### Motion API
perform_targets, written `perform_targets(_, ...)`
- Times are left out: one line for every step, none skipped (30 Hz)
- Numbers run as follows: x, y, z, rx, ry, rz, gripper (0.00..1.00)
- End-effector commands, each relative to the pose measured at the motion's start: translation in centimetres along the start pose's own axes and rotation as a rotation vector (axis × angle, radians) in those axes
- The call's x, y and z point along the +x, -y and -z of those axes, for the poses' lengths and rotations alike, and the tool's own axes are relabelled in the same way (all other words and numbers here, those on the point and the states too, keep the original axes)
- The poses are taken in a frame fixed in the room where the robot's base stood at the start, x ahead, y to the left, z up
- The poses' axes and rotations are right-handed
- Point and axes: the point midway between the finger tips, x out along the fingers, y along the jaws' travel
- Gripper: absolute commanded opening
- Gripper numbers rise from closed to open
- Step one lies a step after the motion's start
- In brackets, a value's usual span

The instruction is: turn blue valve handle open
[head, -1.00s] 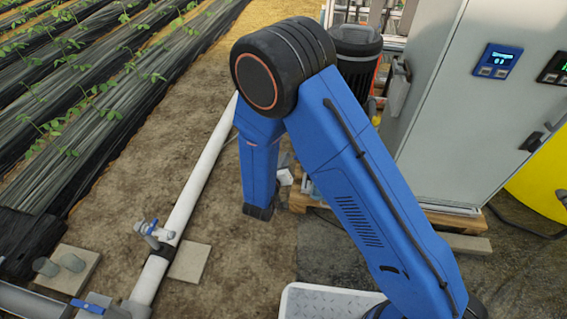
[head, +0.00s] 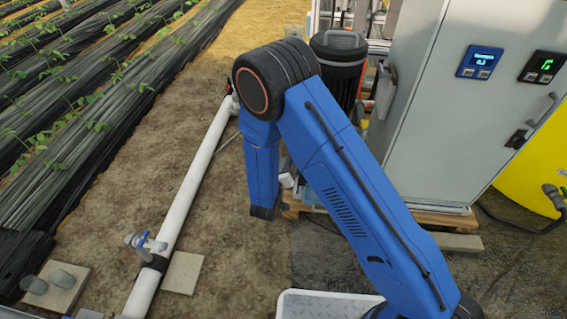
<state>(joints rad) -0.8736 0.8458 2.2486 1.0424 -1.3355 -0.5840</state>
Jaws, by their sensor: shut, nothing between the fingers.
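A small valve with a blue handle (head: 143,238) stands up from the white pipe (head: 192,180) at the lower left, by a black clamp. I cannot tell from here how far its handle is turned. My blue arm crosses the middle of the head view, its lower link hanging down over bare soil, well to the right of the valve. My gripper itself does not show.
A grey cabinet (head: 440,120) with two small displays stands at the right on a wooden pallet (head: 445,219). A dark motor-like unit (head: 338,48) stands behind my arm. A yellow tank (head: 540,178) is at the far right. Bare soil lies between pipe and pallet.

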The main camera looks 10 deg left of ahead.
Motion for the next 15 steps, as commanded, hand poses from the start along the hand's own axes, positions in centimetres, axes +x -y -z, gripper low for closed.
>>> perform_targets(-0.01,0.0,0.01,0.0,0.0,0.0,0.0)
perform_targets(-0.01,0.0,0.01,0.0,0.0,0.0,0.0)
perform_targets(-0.01,0.01,0.01,-0.001,0.0,0.0,0.0)
perform_targets(-0.01,0.02,0.01,-0.002,0.0,-0.001,0.0)
perform_targets(-0.01,0.03,0.0,-0.004,0.0,-0.001,0.0)
perform_targets(0.0,0.05,-0.01,-0.009,0.0,-0.003,0.0)
perform_targets(0.0,0.07,-0.03,-0.014,0.0,-0.004,0.0)
perform_targets(0.0,0.09,-0.04,-0.021,0.0,-0.005,0.0)
perform_targets(0.01,0.13,-0.07,-0.031,0.0,-0.008,0.0)
perform_targets(0.02,0.15,-0.09,-0.038,0.0,-0.01,0.0)
perform_targets(0.02,0.17,-0.09,-0.044,0.0,-0.012,0.0)
perform_targets(0.02,0.19,-0.09,-0.051,0.0,-0.013,0.0)
perform_targets(0.03,0.19,-0.1,-0.054,0.0,-0.014,0.0)
perform_targets(0.03,0.21,-0.1,-0.057,-0.001,-0.015,0.0)
perform_targets(0.03,0.22,-0.12,-0.062,-0.001,-0.016,0.0)
